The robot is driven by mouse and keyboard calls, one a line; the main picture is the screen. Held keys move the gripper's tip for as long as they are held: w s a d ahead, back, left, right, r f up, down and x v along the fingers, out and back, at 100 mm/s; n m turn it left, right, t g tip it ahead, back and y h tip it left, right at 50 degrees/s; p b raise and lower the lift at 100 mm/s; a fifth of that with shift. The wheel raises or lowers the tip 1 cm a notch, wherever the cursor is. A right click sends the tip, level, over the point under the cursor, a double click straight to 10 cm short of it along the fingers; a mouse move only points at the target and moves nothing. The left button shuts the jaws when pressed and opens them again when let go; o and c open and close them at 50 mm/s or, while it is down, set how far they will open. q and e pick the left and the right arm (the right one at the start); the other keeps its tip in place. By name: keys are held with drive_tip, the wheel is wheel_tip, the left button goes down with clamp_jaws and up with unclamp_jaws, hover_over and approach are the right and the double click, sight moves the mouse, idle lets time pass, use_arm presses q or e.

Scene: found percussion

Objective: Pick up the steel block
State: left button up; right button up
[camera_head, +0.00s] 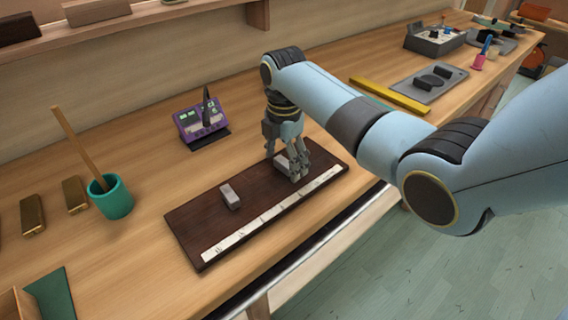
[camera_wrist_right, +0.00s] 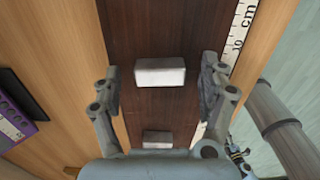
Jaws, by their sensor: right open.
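Two small grey metal-looking blocks lie on a dark wooden board (camera_head: 195,225); I cannot tell by look which is steel. One block (camera_head: 230,196) lies in the open on the left part of the board. The other block (camera_head: 281,161) is partly hidden behind my right gripper (camera_head: 297,174). In the right wrist view, a pale block (camera_wrist_right: 160,72) lies between the spread fingers of my right gripper (camera_wrist_right: 161,82), with room on both sides. The second block (camera_wrist_right: 157,139) shows nearer the palm, partly covered. The right gripper is open and points down. My left gripper is not in view.
A white ruler strip (camera_head: 270,215) runs along the board's front edge. A purple device (camera_head: 201,122) stands behind the board. A teal cup with a stick (camera_head: 111,197) and brass bars (camera_head: 32,215) are at left. A yellow bar (camera_head: 390,96) lies at right.

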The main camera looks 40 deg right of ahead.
drive_tip(key=shift+f, duration=0.2)
drive_tip(key=c, duration=1.4)
drive_tip(key=shift+r, duration=0.1)
drive_tip(key=shift+c, duration=0.2)
drive_tip(key=shift+r, duration=0.1)
